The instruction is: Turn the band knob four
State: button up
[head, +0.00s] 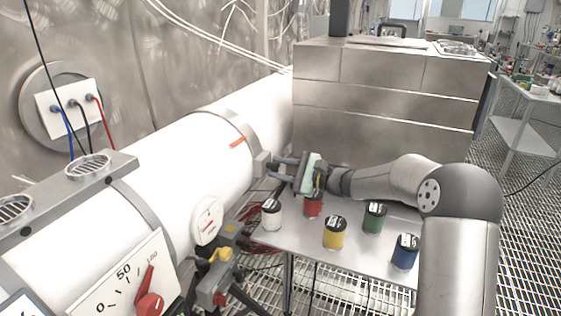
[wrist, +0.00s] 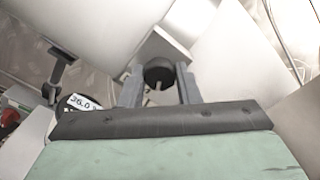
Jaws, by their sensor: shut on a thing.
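The band knob (wrist: 158,71) is a dark round knob with a pale pointer mark, on a grey block of the band around the white pipe. In the wrist view it sits between the two fingers of my gripper (wrist: 158,88), which is shut on it. In the head view my gripper (head: 276,168) reaches left to the block (head: 261,163) on the pipe's right side, and the knob is hidden there. The grey band (head: 243,132) carries an orange mark (head: 238,141).
A metal table (head: 284,238) below my gripper bears white (head: 271,219), red (head: 313,207), yellow (head: 334,236), green (head: 374,221) and blue (head: 404,256) canisters with black lids. A large steel box (head: 385,105) stands behind. A dial panel (head: 128,283) is at front left.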

jog(key=m+p, duration=0.3)
jog(key=shift+r+m, duration=0.1)
jog(key=shift+m, duration=0.2)
jog(key=shift+m+p, duration=0.4)
jog(key=shift+m, duration=0.1)
jog(key=o, duration=1)
jog(key=b+v, duration=0.1)
jog(key=v, duration=1.6)
jog(key=shift+s+d, duration=0.15)
jog(key=shift+d, duration=0.05)
